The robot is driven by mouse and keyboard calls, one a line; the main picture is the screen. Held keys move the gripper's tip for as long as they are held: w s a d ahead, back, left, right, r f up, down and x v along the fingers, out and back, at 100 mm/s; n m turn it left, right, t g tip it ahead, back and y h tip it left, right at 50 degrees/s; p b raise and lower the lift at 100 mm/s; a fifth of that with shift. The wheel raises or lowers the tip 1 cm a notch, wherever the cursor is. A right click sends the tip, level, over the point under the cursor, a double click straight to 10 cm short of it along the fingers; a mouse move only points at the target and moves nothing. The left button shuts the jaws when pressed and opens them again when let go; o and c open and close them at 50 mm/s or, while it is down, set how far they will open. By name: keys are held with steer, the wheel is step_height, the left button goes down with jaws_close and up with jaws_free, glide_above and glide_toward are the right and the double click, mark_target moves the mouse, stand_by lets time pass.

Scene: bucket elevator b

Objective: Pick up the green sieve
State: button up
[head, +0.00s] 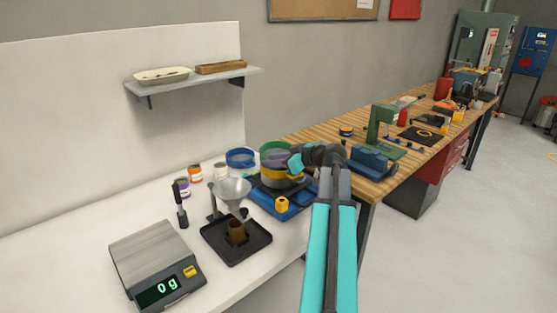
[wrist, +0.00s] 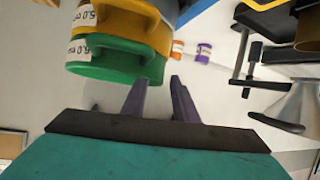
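The green sieve (head: 272,146) is the top ring of a stack, above a yellow sieve (head: 270,173), on a blue machine (head: 265,201). In the wrist view the green sieve (wrist: 95,68) lies at upper left with a white label and a stub on its right side. The yellow sieve (wrist: 112,22) shows above it in that picture. My gripper (wrist: 158,82) is open and empty, its two dark fingers apart just below the stub in the picture. In the head view my gripper (head: 294,161) is beside the stack's right side, and its fingers cannot be made out.
A blue sieve (head: 240,158) lies behind the stack. A metal funnel (head: 233,190) on a stand over a black tray (head: 238,250) is to the left. A scale (head: 153,260) reads 0 g. Small jars (head: 194,173) stand near the wall. A wooden workbench (head: 385,170) extends to the right.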

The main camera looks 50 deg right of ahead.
jaws_close()
steer(key=shift+r, duration=0.15)
stand_by(0.4)
step_height(320, 180, up, 10)
steer(key=b, duration=0.2)
stand_by(0.6)
stand_by(0.5)
